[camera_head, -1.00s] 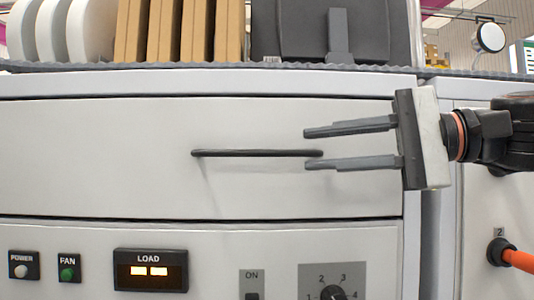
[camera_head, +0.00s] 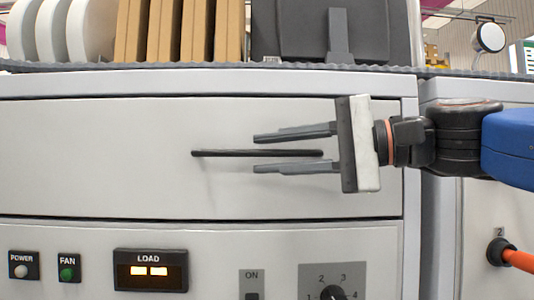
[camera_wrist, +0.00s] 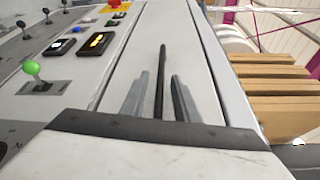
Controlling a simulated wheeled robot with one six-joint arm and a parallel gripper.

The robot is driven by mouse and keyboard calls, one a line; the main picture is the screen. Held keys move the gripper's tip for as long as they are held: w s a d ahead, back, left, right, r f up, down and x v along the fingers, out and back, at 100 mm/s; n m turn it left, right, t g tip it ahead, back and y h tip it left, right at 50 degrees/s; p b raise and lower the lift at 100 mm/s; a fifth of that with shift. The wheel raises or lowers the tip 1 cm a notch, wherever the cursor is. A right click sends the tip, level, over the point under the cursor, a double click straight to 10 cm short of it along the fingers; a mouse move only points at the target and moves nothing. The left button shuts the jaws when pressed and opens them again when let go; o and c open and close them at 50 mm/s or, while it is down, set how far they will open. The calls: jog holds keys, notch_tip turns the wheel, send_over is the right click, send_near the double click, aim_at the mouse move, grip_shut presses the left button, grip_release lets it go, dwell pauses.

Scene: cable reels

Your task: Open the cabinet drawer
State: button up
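The cabinet drawer (camera_head: 100,160) is a wide pale grey front, shut flush in the cabinet. Its dark bar handle (camera_head: 222,153) runs horizontally across the middle. My gripper (camera_head: 254,153) comes in from the right with its two fingers open, one above and one below the right part of the handle in the head view. In the wrist view the handle (camera_wrist: 161,70) runs between the two open fingers (camera_wrist: 160,85), with a gap on each side. I see no finger touching the handle. The handle's right end is near the gripper's palm.
Below the drawer is a panel with a LOAD display (camera_head: 150,270), buttons and a rotary knob (camera_head: 333,294). Brown boards (camera_head: 165,30), white discs (camera_head: 75,30) and a dark case (camera_head: 300,30) stand on top. An orange cable (camera_head: 520,260) plugs in at right.

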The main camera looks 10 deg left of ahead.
jog(key=shift+a, duration=0.6)
grip_shut()
jog(key=shift+s, duration=0.1)
